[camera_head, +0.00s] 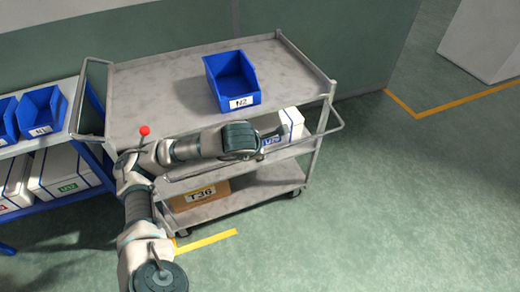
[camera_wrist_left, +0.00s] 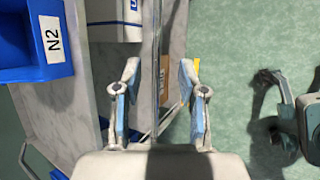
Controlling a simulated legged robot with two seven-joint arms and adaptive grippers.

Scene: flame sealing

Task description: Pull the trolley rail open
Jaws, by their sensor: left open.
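The grey metal trolley (camera_head: 170,85) stands against the wall, with several shelves and looped bars at its sides. A thin metal rail (camera_wrist_left: 156,50) runs lengthwise between my left fingers in the left wrist view, along the trolley's open front. My left gripper (camera_wrist_left: 158,98) is open, with blue-padded fingers apart on either side of the rail. I see no clear contact. In the head view my left arm reaches across the trolley front, and the gripper (camera_head: 262,142) is near the front edge, below the top shelf.
A blue bin marked N2 (camera_head: 231,77) sits on the top shelf. A white box (camera_head: 290,122) is on the middle shelf, and a brown box marked T36 (camera_head: 200,196) on the bottom one. A blue rack (camera_head: 62,197) stands left. Green floor (camera_head: 410,190) is clear right and in front.

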